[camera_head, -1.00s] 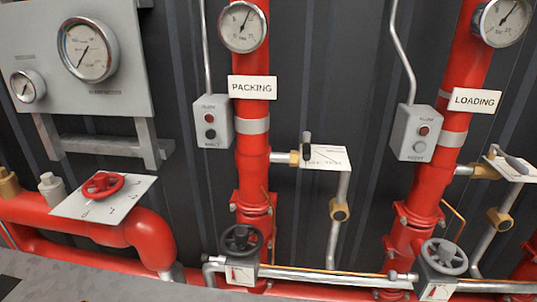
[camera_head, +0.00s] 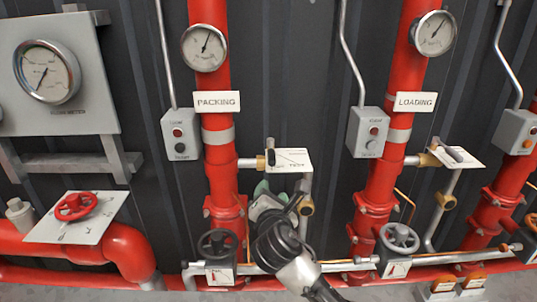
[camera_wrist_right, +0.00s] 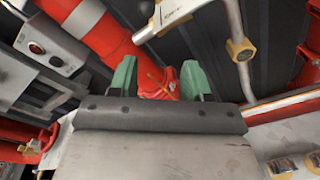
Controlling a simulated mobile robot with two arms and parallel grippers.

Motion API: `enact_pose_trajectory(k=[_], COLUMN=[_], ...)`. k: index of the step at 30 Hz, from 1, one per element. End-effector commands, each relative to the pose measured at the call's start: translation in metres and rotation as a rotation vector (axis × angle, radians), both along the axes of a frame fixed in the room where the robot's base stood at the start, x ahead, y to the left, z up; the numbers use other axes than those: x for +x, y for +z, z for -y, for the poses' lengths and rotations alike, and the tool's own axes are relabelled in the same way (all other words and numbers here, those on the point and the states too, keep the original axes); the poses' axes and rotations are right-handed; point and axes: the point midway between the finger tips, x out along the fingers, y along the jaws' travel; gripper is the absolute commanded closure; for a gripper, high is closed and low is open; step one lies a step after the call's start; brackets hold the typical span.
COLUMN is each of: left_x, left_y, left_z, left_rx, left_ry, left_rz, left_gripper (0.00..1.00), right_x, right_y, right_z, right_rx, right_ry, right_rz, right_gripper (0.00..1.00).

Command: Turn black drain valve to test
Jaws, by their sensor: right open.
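My right gripper (camera_head: 276,194) is below the plate, apart from the lever. Its green fingers are spread and empty in the right wrist view (camera_wrist_right: 158,78), with the red pipe flange behind them. My left gripper is not in view.
A black handwheel (camera_head: 218,244) is low left of my right arm, a grey handwheel (camera_head: 399,238) to its right. A grey button box (camera_head: 181,134) hangs left of the PACKING pipe. The LOADING pipe's similar grey-handled valve (camera_head: 449,153) is farther right.

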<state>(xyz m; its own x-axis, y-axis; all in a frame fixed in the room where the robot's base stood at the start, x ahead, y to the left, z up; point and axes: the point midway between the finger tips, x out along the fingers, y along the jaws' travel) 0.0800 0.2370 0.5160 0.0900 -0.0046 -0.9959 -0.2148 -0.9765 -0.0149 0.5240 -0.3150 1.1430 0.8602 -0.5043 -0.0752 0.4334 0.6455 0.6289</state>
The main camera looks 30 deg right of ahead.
Motion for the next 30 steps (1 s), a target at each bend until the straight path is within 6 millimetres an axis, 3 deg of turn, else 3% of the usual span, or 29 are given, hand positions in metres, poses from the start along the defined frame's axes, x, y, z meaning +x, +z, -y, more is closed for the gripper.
enact_pose_trajectory(k=[1,5,21,30], left_x=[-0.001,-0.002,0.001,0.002], left_y=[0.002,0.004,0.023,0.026], left_z=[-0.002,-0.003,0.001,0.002], left_rx=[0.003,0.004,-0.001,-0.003], left_ry=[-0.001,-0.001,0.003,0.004], left_rz=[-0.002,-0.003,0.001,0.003], left_gripper=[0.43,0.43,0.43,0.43], right_x=[-0.001,-0.001,0.074,0.089], right_y=[0.019,0.036,0.036,0.033], right_z=[0.001,0.004,0.050,0.059], right_rx=[-0.054,-0.121,-0.122,-0.121], right_ry=[-0.006,-0.018,-0.018,-0.016], right_rz=[0.014,0.020,0.017,0.016], right_gripper=[0.52,0.52,0.52,0.52])
